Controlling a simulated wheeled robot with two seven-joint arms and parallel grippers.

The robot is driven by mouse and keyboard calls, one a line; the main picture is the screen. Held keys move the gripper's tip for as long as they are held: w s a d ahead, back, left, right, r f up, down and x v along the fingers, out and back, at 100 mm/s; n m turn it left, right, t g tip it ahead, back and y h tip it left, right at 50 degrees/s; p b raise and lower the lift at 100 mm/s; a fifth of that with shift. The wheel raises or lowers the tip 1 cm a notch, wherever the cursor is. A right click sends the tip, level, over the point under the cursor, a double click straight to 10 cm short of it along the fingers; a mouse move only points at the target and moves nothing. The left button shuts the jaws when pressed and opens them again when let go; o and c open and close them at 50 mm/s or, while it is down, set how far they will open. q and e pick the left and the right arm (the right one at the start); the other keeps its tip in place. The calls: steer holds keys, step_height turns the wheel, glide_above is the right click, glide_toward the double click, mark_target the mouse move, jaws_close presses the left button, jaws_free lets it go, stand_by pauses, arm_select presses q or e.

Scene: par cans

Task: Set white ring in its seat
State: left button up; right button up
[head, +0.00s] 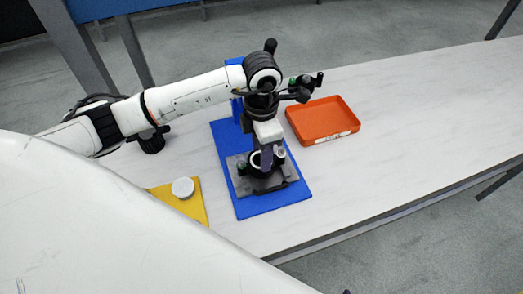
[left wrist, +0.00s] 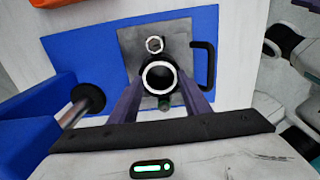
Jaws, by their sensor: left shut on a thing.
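The white ring (left wrist: 146,79) is between the tips of my left gripper (left wrist: 159,80) in the left wrist view, with a dark round opening inside it. My left gripper (head: 265,158) points down over the grey plate (head: 246,184) in the head view and is shut on the ring (head: 254,159). The ring is over a black round part on the plate. Whether it touches that part or hovers just above it I cannot tell. The plate also shows in the left wrist view (left wrist: 132,44). My right gripper is in neither view.
The plate lies on a blue board (head: 229,148) and has a black handle (left wrist: 208,66). A pale nut-like piece (left wrist: 155,44) sits beside the ring. An orange tray (head: 321,119) stands to the right. A white disc (head: 183,187) lies on a yellow mat (head: 195,208). The table's right side is clear.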

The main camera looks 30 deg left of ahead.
arm_select(q)
steer(key=shift+f, duration=0.15)
stand_by(0.5)
steer(key=o, duration=0.4)
steer(key=shift+o, duration=0.2)
steer(key=o, duration=0.6)
steer(key=shift+c, duration=0.2)
step_height(320, 180, up, 10)
steer(key=shift+b, duration=0.35)
